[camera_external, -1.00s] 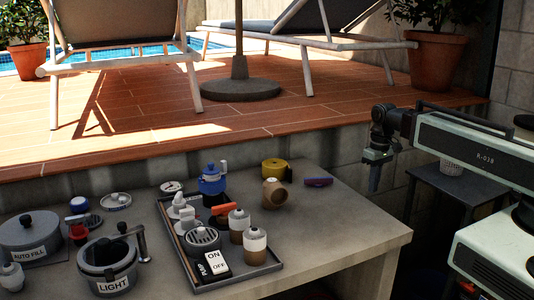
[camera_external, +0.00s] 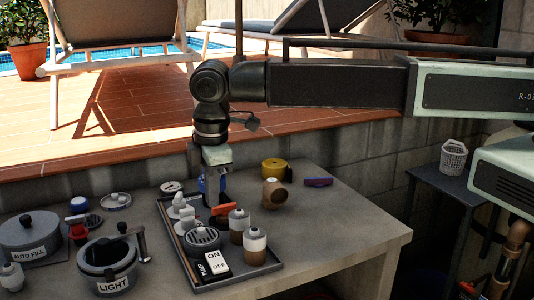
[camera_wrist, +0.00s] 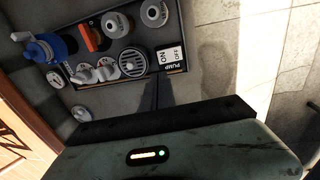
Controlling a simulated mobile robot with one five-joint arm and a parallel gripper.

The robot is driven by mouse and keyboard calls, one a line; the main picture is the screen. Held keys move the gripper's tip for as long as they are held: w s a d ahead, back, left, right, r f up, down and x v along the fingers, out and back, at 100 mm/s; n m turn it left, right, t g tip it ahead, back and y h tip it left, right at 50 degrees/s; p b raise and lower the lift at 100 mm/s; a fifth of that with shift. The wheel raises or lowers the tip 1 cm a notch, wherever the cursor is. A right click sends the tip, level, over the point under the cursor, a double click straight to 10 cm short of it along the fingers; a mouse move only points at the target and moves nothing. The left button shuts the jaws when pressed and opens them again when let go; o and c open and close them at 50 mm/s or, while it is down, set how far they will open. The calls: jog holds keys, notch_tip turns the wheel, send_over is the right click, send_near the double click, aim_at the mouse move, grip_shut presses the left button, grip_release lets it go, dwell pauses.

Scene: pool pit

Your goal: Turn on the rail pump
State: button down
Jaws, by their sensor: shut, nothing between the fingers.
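The rail pump switch (camera_external: 215,264) is a white rocker marked ON and OFF, on a black plate lettered PUMP, at the near end of a grey tray (camera_external: 262,270). It also shows in the wrist view (camera_wrist: 170,55), at the tray's end. Its pressed side is too small to judge. My gripper (camera_external: 212,182) hangs above the far part of the tray, in front of the blue valve, apart from the switch. In the wrist view the dark fingers (camera_wrist: 158,92) are together and empty, pointing toward the tray edge below the switch.
The tray also holds a round grille (camera_wrist: 132,63), white taps (camera_wrist: 108,70), an orange-handled valve (camera_external: 220,209) and white-topped bottles (camera_external: 255,241). The blue valve (camera_wrist: 42,48) stands at the far end. A LIGHT pot with a crank (camera_external: 106,266) stands left.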

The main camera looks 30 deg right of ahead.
aim_at(213, 254)
jog(key=shift+s+a, duration=0.1)
jog(key=f+b, duration=0.4)
jog(key=w+f+b, duration=0.1)
jog(key=f+b, duration=0.4)
jog(key=w+f+b, duration=0.1)
jog(key=f+b, duration=0.3)
jog(key=shift+f+b, duration=0.25)
jog(key=shift+b, duration=0.05)
jog(key=shift+f+b, duration=0.3)
jog(key=shift+r, duration=0.1)
